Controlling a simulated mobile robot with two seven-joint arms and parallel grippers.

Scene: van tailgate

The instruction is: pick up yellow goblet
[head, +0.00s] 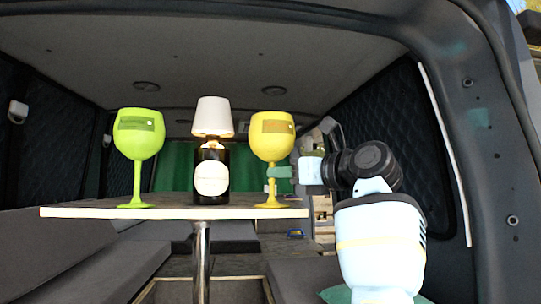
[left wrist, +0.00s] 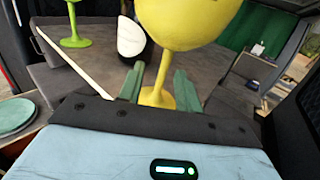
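The yellow goblet (head: 272,140) stands upright near the right end of the table (head: 120,212), beside a dark bottle lamp. In the left wrist view the yellow goblet (left wrist: 185,20) is large and close, with its top cut off by the frame edge. My left gripper (head: 279,172) is at the height of its stem, coming from the right. In the left wrist view the two green fingers of my left gripper (left wrist: 157,88) stand apart, one on each side of the yellow stem, with gaps between. My right gripper is not in view.
A lime-green goblet (head: 138,140) stands on the left part of the table. The dark bottle lamp (head: 212,165) with a white shade stands between the goblets, close to the yellow one. Grey benches (head: 110,272) flank the table; the van wall is on the right.

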